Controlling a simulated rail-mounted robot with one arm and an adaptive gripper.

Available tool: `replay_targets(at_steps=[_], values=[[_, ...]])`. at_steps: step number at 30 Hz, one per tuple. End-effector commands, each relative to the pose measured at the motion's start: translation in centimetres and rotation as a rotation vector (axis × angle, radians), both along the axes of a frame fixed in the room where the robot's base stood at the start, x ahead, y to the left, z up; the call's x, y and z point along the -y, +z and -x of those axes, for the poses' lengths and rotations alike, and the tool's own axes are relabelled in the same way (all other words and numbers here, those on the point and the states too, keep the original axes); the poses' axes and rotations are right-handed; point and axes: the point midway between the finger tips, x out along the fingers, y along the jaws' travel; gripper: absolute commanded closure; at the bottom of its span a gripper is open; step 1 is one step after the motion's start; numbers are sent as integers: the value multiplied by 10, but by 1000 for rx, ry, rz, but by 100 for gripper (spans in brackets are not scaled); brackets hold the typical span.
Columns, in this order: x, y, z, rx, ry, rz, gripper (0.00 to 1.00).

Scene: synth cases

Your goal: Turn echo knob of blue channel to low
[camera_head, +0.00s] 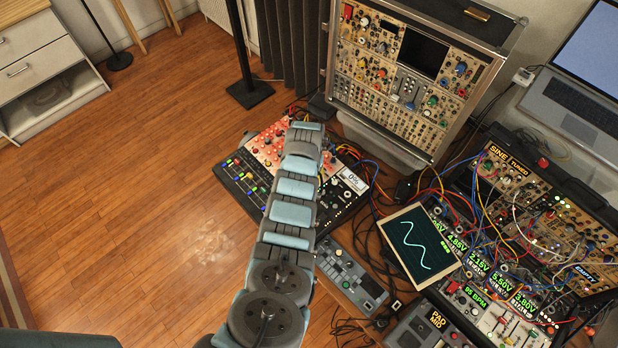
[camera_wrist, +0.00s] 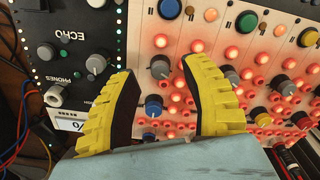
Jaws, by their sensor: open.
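In the wrist view the mixer (camera_wrist: 225,50) fills the picture, with salmon-lit rows of coloured knobs. My gripper (camera_wrist: 158,72) is open, its two yellow fingers apart over the panel. A grey knob (camera_wrist: 160,67) shows in the gap near the fingertips, and a blue knob (camera_wrist: 153,105) shows lower between the fingers. Another blue knob (camera_wrist: 169,8) is at the top edge. I cannot tell which one is the blue channel's echo knob, or whether a finger touches any knob. In the head view my arm covers part of the mixer (camera_head: 258,190), and the fingers are hidden.
The head view shows a synth case (camera_head: 400,75), a waveform screen (camera_head: 418,243), a laptop (camera_head: 595,60) and many loose cables. Floor (camera_head: 130,170) is free at left.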

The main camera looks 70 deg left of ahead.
Motion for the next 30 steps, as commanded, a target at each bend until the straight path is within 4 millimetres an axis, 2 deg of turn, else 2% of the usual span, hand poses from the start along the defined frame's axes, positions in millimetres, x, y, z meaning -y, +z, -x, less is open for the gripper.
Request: replay_targets(at_steps=[14,24,30], values=[[0,41,-1,2,-4,-6,53],[-1,82,0,2,-2,-4,53],[-1,97,0,2,-2,-4,53]])
